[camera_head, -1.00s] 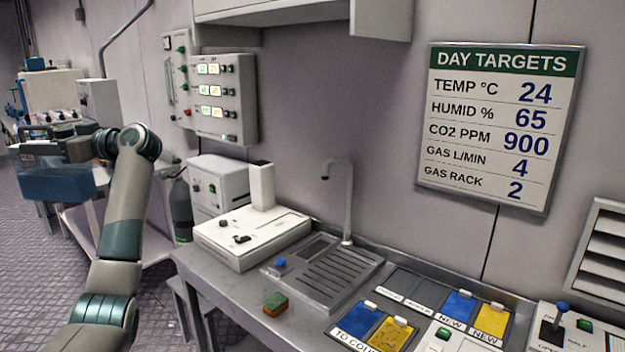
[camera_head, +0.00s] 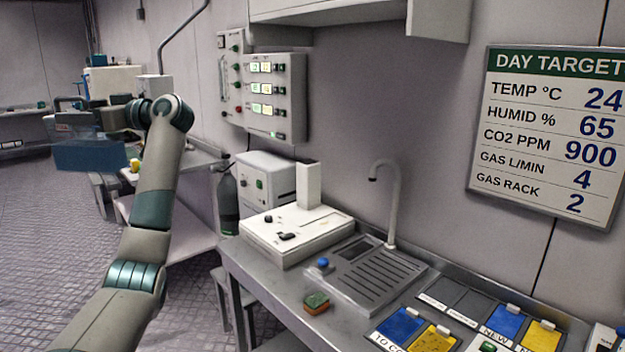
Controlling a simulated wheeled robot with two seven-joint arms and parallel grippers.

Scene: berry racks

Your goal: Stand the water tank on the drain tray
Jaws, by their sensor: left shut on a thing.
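The water tank (camera_head: 92,156) is a see-through blue box at the far left of the head view. My left gripper (camera_head: 96,122) is shut on it at its top and holds it in the air, roughly level. The gripper's fingers are partly hidden behind the wrist and hard to make out. The drain tray (camera_head: 385,279) is a ribbed metal panel set in the bench under the curved tap, well to the right of the tank. Its ribbed part looks bare. My right gripper is out of view.
A white device with an upright block (camera_head: 292,236) stands left of the drain tray. The tap (camera_head: 392,205) rises behind the tray. A green and orange sponge (camera_head: 317,303) lies at the bench's front edge. Blue and yellow cards (camera_head: 403,324) lie to the right. A dark gas bottle (camera_head: 228,200) stands past the bench.

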